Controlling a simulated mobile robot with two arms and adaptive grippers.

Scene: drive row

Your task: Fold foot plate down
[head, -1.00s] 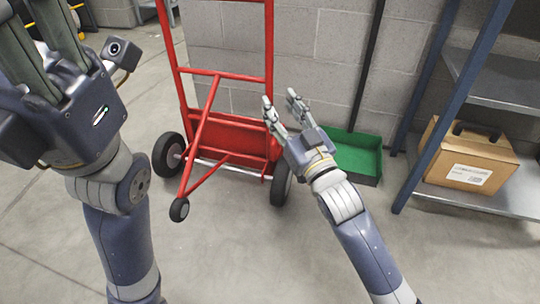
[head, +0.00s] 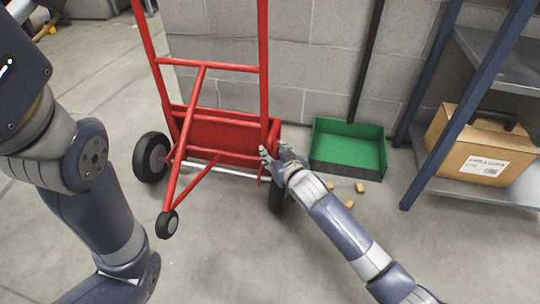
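A red hand truck (head: 207,67) stands against the block wall. Its red foot plate (head: 222,137) is folded up against the lower frame, between the two main wheels. My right gripper (head: 274,150) is at the plate's right end, beside the right wheel. Its fingers are apart with nothing visible between them; whether they touch the plate or frame I cannot tell. The right wheel is partly hidden behind my gripper. Of my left gripper only the housing (head: 18,85) shows at the upper left; its fingers are out of frame.
A green dustpan (head: 347,165) with a long black handle stands against the wall. Several small tan blocks (head: 360,187) lie on the floor before it. A blue-framed shelf (head: 460,190) at the right holds a cardboard box (head: 470,150). The floor in front is clear.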

